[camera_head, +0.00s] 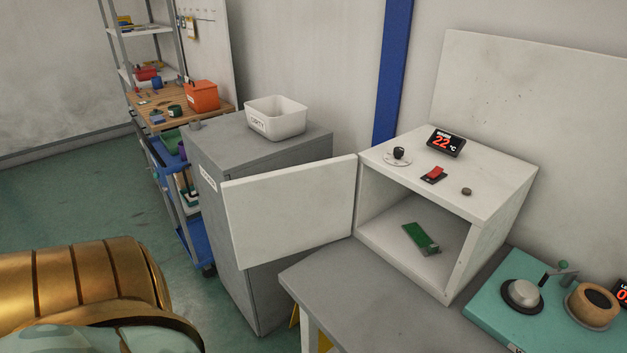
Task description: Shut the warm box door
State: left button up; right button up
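The warm box (490,174) is a white box on a grey table, with its front facing left and toward me. Its door (290,212) is a white panel hinged at the box's left front edge and stands wide open, swung out to the left. Inside the box a green item (416,236) with a metallic end lies on the floor. On top are a display reading 22 °C (445,142), a black knob (399,153) and a red switch (434,174). A gold, ribbed part of mine fills the lower left. Neither gripper shows.
A grey cabinet (235,257) stands behind the door, with a white labelled bin (276,118) on top. A teal device (483,308) sits right of the box. The grey table (375,300) is bare before the box. Shelving (147,73) stands at the back left.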

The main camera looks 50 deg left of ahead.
aim_at(272, 216)
jog(key=j+z, duration=0.4)
jog(key=j, duration=0.15)
jog(key=j+z, duration=0.45)
jog(key=k+j, duration=0.1)
jog(key=j, duration=0.3)
jog(key=k+j, duration=0.1)
jog(key=j, duration=0.3)
jog(key=k+j+z, duration=0.1)
jog(key=j, duration=0.3)
jog(key=k+j, duration=0.1)
jog(key=j, duration=0.3)
jog(key=k+j+z, duration=0.1)
jog(key=j, duration=0.3)
jog(key=k+j, duration=0.15)
jog(key=j, duration=0.2)
